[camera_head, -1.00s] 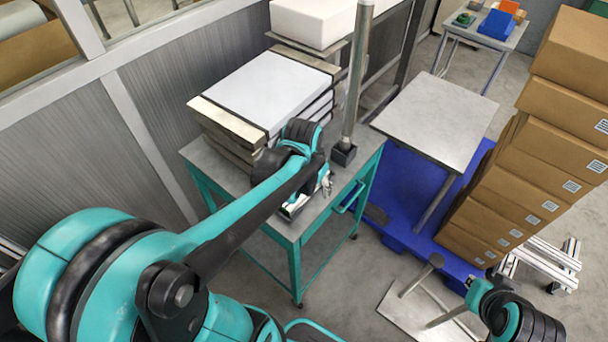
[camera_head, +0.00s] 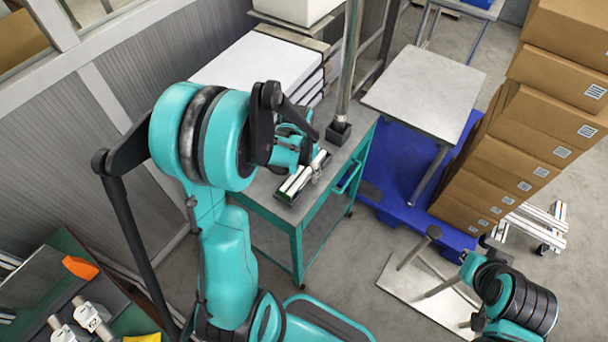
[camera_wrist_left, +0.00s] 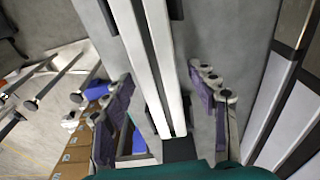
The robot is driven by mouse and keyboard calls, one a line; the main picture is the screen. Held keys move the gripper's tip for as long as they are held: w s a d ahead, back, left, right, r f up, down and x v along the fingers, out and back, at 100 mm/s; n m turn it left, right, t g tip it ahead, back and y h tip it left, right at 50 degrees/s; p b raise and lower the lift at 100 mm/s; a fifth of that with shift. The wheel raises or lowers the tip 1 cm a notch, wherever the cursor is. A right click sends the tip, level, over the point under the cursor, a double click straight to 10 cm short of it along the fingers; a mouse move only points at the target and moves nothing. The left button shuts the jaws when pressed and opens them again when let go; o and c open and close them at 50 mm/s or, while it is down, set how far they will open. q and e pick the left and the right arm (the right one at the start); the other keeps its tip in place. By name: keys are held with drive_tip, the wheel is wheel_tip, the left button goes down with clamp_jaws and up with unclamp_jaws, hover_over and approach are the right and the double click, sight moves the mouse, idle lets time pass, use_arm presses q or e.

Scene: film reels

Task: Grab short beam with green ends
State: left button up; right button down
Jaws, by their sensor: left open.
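Two pale metallic beams (camera_wrist_left: 158,60) lie side by side on a dark base on the teal cart's grey top. The same pale bars (camera_head: 302,180) show in the head view near the cart's front edge. My left gripper (camera_wrist_left: 162,78) is open, with one purple-padded finger on each side of the beams and gaps between pads and beams. In the head view my left arm hides most of this gripper. My right arm shows at the lower right; its gripper is not visible.
A post (camera_head: 348,65) rises from the teal cart (camera_head: 262,190) close to the beams. White slabs (camera_head: 255,60) are stacked behind my left arm. A grey table (camera_head: 425,92) and stacked cardboard boxes (camera_head: 540,120) stand to the right. Bare floor lies in front of the cart.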

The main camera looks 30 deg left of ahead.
use_arm(q)
clamp_jaws()
idle(0.3)
